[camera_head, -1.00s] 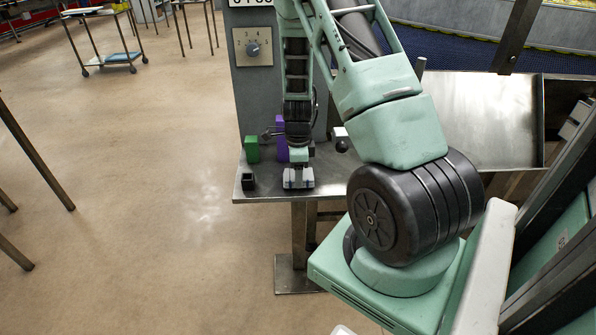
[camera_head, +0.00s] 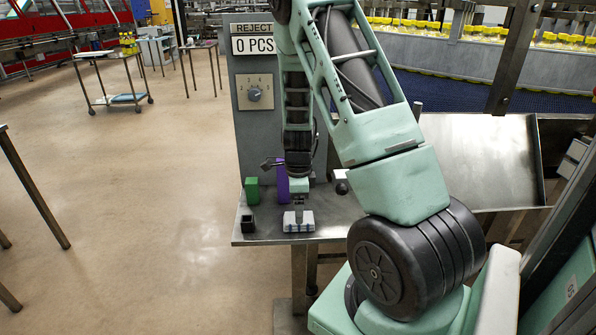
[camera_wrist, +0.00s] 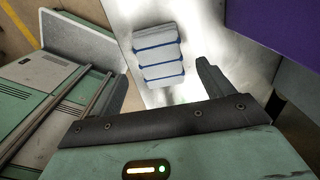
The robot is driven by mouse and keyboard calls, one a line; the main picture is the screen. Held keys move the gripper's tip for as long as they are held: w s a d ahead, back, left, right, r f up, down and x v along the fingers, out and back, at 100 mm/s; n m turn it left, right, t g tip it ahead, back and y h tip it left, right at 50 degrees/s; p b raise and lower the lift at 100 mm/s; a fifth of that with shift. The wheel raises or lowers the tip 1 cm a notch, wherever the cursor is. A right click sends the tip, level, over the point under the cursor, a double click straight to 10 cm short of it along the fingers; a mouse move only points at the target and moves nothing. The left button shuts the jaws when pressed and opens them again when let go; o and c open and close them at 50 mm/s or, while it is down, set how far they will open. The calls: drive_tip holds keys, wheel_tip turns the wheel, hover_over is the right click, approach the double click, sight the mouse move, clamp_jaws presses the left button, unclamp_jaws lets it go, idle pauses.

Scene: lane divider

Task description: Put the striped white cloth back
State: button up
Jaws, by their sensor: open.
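The striped white cloth (camera_wrist: 158,52), folded flat with blue stripes, lies on the shiny metal table in the wrist view. It also shows in the head view (camera_head: 299,225) near the table's front edge. My gripper (camera_wrist: 152,88) is open, with the cloth ahead of and between the lines of its fingers. In the head view my gripper (camera_head: 299,201) is just above the cloth, with nothing visible held in it. Whether the fingertips touch the cloth is hard to tell.
On the metal table (camera_head: 268,236) stand a small black open box (camera_head: 247,224), a green block (camera_head: 252,190) and a purple block (camera_head: 282,183) behind my gripper. A grey panel (camera_head: 254,130) rises behind. A metal tray (camera_head: 480,150) is at right. A cart (camera_head: 113,101) stands far left across open floor.

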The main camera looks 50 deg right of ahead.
wheel_tip(320, 180, up, 13)
drive_tip(key=p, duration=0.2)
drive_tip(key=a+r+n+y, duration=0.1)
drive_tip(key=a+r+n, duration=0.1)
drive_tip(key=a+n, duration=0.85)
drive_tip(key=a+r+n, duration=0.2)
drive_tip(key=a+n, duration=0.4)
drive_tip(key=a, duration=1)
drive_tip(key=s+a+r+n+p, duration=0.1)
drive_tip(key=s+a+r+n, duration=0.1)
drive_tip(key=s+a+n, duration=0.5)
drive_tip(key=s+a+r+n+p, duration=0.2)
drive_tip(key=s+a+r+n, duration=0.1)
drive_tip(key=s+a+n, duration=0.4)
drive_tip(key=s+n, duration=0.3)
drive_tip(key=n, duration=0.2)
drive_tip(key=shift+r, duration=0.2)
